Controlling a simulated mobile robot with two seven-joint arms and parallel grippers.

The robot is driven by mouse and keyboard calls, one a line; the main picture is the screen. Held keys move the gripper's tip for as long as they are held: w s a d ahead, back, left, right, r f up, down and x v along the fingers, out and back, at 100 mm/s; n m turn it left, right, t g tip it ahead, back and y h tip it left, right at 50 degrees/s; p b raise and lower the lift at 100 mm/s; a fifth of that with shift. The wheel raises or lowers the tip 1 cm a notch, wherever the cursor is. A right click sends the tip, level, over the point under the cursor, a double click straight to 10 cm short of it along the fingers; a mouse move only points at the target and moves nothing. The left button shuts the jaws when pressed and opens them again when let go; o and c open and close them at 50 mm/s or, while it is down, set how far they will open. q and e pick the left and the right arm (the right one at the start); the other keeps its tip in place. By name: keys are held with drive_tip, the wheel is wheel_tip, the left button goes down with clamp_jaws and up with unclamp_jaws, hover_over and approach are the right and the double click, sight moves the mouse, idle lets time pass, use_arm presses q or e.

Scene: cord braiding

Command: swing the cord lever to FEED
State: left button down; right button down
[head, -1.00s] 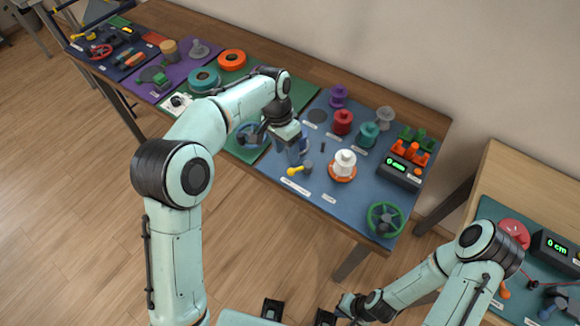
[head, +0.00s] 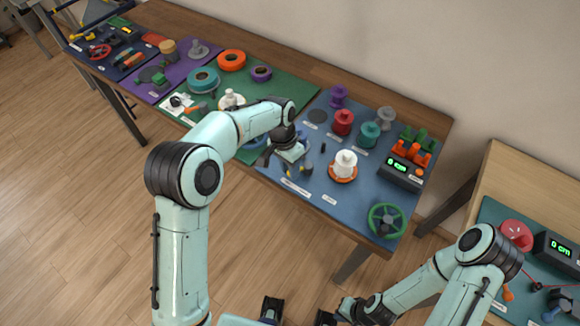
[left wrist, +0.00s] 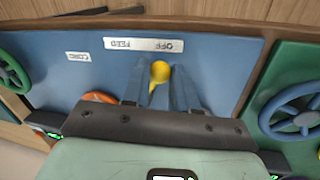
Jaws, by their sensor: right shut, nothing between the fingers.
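The cord lever has a yellow knob (left wrist: 160,71). In the left wrist view it stands between my left gripper's fingers (left wrist: 162,82), which are open with a gap around the knob. The lever's base is hidden by the gripper. A white label strip (left wrist: 143,45) reads FEED and OFF, upside down, and the knob is nearer the OFF end. In the head view my left gripper (head: 296,170) is low over the front of the blue panel (head: 325,187) and hides most of the lever. My right gripper (head: 326,316) is shut and empty, low at the bottom edge, away from the table.
A white spool (head: 345,163) on an orange disc stands just right of my left gripper. A green handwheel (head: 387,220) is at the panel's right front corner. A display box (head: 399,173) reads 0. A blue handwheel (left wrist: 296,118) is on the neighbouring green panel.

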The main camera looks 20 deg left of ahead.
use_arm(q)
drive_tip(key=shift+s, duration=0.1)
drive_tip(key=n, duration=0.1)
drive_tip(key=s+d+n+b, duration=0.1)
drive_tip(key=shift+n+t, duration=0.3)
drive_tip(key=n, duration=0.1)
drive_tip(key=s+d+n, duration=0.1)
drive_tip(key=n, duration=0.1)
drive_tip(key=shift+d+n+t, duration=0.25)
drive_tip(key=shift+n+t, duration=0.05)
drive_tip(key=n, duration=0.1)
drive_tip(key=d+n, duration=0.1)
drive_tip(key=n, duration=0.1)
drive_tip(key=shift+s+d+t, duration=0.2)
drive_tip(key=shift+d+t, duration=0.1)
drive_tip(key=shift+d+n+t, duration=0.15)
drive_tip(key=shift+d+n, duration=0.25)
drive_tip(key=shift+n, duration=0.5)
drive_tip(key=shift+d+n+t, duration=0.15)
drive_tip(key=shift+d+n, duration=0.2)
drive_tip(key=shift+n, duration=0.55)
drive_tip(key=shift+w, duration=0.1)
drive_tip(key=c, duration=0.9)
unclamp_jaws()
